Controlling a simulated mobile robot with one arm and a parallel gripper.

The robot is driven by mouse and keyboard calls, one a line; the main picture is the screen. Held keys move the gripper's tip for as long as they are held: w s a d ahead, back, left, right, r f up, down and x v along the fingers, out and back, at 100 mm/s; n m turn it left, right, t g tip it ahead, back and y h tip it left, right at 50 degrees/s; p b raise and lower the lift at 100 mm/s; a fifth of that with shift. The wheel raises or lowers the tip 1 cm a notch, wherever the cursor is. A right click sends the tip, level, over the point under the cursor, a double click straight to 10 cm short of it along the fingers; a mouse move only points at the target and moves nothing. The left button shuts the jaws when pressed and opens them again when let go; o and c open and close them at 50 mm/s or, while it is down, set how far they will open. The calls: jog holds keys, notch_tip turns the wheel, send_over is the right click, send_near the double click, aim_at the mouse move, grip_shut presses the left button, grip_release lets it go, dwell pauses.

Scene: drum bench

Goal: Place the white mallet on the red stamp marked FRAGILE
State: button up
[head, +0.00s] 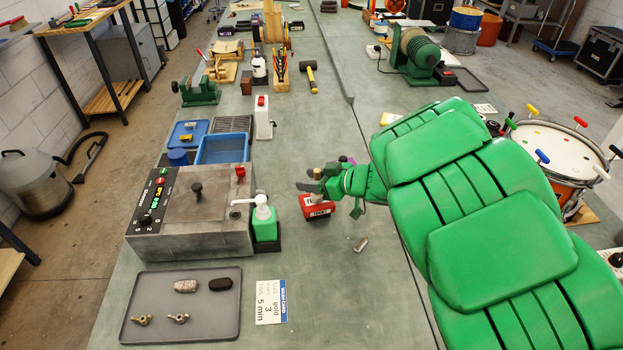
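The red stamp (318,208) sits on the bench left of my green arm, with a white label on its front; the label's wording is too small to read for certain. My gripper (309,182) is right at the top of the stamp, its dark fingers pointing left. I cannot tell whether they are around the stamp's handle or just above it. The drum (560,150) carries several other mallets with red, yellow, blue and black heads.
A grey machine (195,240) with a display and a green pump bottle (264,222) stand left of the stamp. A small metal piece (360,244) lies in front of it. A grey tray (215,325) is at front left. Bare bench lies around the stamp's front.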

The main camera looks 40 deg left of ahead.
jog(key=shift+r, duration=0.15)
jog(key=v, duration=1.2)
jog(key=shift+r, duration=0.1)
dwell(0.5)
